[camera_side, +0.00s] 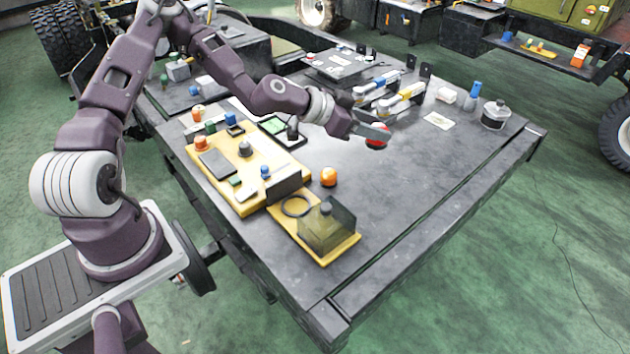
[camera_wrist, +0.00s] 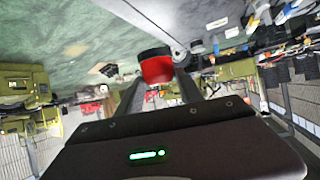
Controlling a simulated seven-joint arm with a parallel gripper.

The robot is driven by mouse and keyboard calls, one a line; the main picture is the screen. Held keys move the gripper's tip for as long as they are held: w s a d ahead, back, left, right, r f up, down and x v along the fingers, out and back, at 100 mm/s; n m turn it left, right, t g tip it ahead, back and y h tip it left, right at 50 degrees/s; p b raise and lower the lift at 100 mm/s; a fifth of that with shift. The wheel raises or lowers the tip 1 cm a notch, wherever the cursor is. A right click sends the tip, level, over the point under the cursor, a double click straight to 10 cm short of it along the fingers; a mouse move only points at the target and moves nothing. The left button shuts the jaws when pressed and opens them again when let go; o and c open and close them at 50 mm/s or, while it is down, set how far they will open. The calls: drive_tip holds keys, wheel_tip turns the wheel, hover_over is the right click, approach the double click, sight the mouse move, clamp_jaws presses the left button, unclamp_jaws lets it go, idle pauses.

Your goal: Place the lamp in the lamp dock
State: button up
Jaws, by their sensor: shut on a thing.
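My gripper (camera_side: 372,132) is shut on a red lamp (camera_side: 377,143) and holds it over the right middle of the grey table. In the wrist view the lamp (camera_wrist: 157,68) is a short red cylinder with a black end, between the two fingers of my gripper (camera_wrist: 160,85). I cannot tell for sure which thing is the lamp dock. A yellow board (camera_side: 340,250) at the table's near edge carries a black ring (camera_side: 295,206) and a dark see-through box (camera_side: 327,226). A larger yellow board (camera_side: 245,205) left of it carries several small parts.
An orange round thing (camera_side: 328,176) stands on the table near the boards. Tool holders with yellow and blue handles (camera_side: 405,93), a blue bottle (camera_side: 472,96) and a lidded grey pot (camera_side: 495,115) stand at the back right. The table's front right is clear.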

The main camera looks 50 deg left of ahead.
drive_tip(key=s+d+r+n+t+y, duration=0.1)
drive_tip(key=s+r+n+y, duration=0.1)
drive_tip(key=r, duration=0.4)
drive_tip(key=s+d+r+n+y, duration=0.1)
drive_tip(key=s+r+n+y, duration=0.15)
drive_tip(key=r, duration=0.35)
drive_tip(key=w+a+f+n+y, duration=0.1)
drive_tip(key=w+a+f+y, duration=0.1)
drive_tip(key=w+a+f, duration=0.55)
drive_tip(key=w+a+f+n+y, duration=0.15)
drive_tip(key=w+a+f, duration=0.25)
drive_tip(key=w+a, duration=0.65)
drive_tip(key=w+a+f+n, duration=0.1)
drive_tip(key=w+a+f, duration=0.3)
drive_tip(key=a+f, duration=0.65)
drive_tip(key=shift+g+y, duration=0.4)
drive_tip(key=f, duration=0.8)
drive_tip(key=d+f, duration=0.1)
drive_tip(key=f, duration=0.3)
drive_tip(key=shift+f, duration=0.1)
drive_tip(key=o, duration=1.4)
